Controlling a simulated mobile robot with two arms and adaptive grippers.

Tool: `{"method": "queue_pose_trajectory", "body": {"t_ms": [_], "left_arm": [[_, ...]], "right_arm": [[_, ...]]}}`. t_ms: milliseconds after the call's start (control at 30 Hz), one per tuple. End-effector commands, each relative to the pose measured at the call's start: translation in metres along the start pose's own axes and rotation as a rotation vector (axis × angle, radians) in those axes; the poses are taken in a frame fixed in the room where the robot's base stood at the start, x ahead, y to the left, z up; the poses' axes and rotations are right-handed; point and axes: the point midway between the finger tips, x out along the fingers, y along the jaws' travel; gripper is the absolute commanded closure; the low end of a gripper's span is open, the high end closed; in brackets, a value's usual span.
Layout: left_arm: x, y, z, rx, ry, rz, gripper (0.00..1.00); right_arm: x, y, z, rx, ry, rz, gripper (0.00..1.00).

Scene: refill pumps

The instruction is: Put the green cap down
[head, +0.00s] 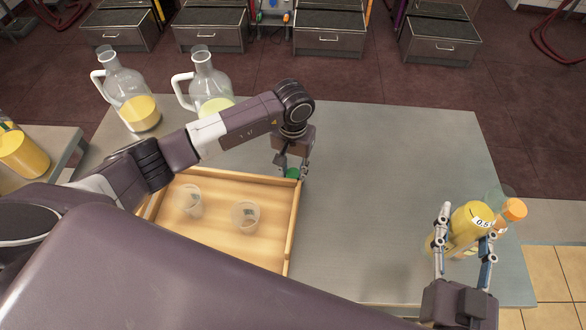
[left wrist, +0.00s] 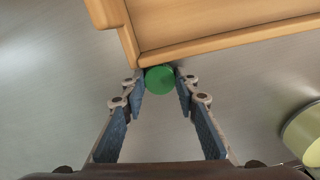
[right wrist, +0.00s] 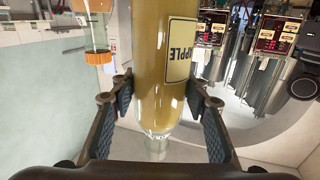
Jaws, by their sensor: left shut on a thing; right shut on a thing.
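The green cap (head: 293,173) is at the far right corner of the wooden tray (head: 297,225). My left gripper (head: 292,170) is shut on it; the left wrist view shows the cap (left wrist: 160,80) between the two fingertips, right beside the tray corner (left wrist: 140,60). I cannot tell whether the cap touches the table. My right gripper (head: 466,246) is shut on a bottle of yellow liquid (head: 470,221) over the right side of the table. The right wrist view shows this bottle (right wrist: 165,70) with its label between the fingers.
Two clear cups, one (head: 190,200) and another (head: 246,215), are in the tray. Two glass jugs (head: 135,105) (head: 210,90) stand at the back left. An orange-capped container (head: 514,210) is beside the held bottle. The table's middle (head: 390,180) is clear.

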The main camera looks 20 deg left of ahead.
Motion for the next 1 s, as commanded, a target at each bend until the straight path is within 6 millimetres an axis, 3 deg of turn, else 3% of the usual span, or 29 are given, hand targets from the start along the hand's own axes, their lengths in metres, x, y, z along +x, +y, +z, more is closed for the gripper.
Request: {"method": "queue_pose_trajectory", "body": {"t_ms": [467,500,633,1000], "left_arm": [[0.009,0.000,0.000,0.001,0.001,0.000,1.00],[0.008,0.000,0.000,0.001,0.001,0.000,0.69],[0.008,0.000,0.000,0.001,0.000,0.000,0.55],[0.005,0.000,0.000,0.000,0.000,0.000,0.54]], "right_arm": [[0.001,0.000,0.010,0.000,0.009,0.001,1.00],[0.000,0.000,0.009,0.000,0.009,0.001,1.00],[0.001,0.000,0.008,0.000,0.009,0.001,1.00],[0.001,0.000,0.005,0.000,0.009,0.001,1.00]]}}
